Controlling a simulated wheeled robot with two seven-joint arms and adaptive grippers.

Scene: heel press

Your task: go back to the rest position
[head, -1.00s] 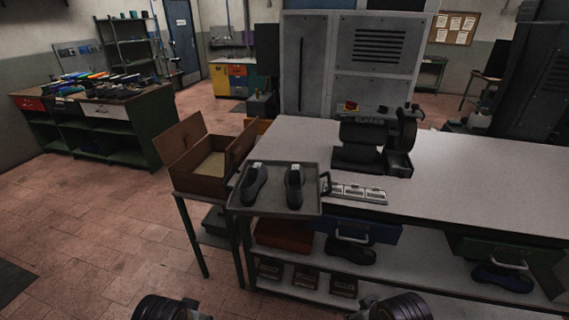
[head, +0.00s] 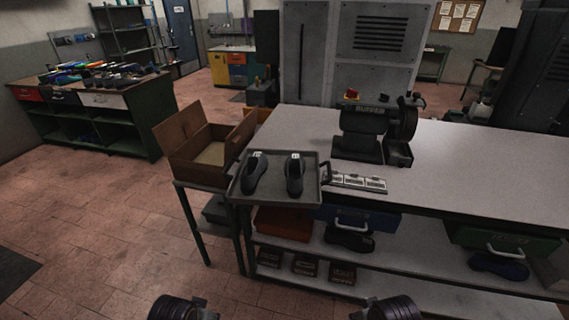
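My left arm's end (head: 180,308) shows at the bottom edge, left of centre, low in front of the bench. My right arm's end (head: 393,308) shows at the bottom edge, right of centre. The fingers of both grippers are not visible, so neither fingertips nor anything held can be made out. Both stand apart from the bench and from the grey tray (head: 240,192). In the tray lie two dark shoes, a left one (head: 254,176) and a right one (head: 294,176), side by side.
The workbench (head: 460,170) carries a buffer machine (head: 360,135) and a labelled strip (head: 358,182). An open wooden box (head: 200,172) stands on a small stand left of the tray. Drawers and shelves with shoes and small boxes are below.

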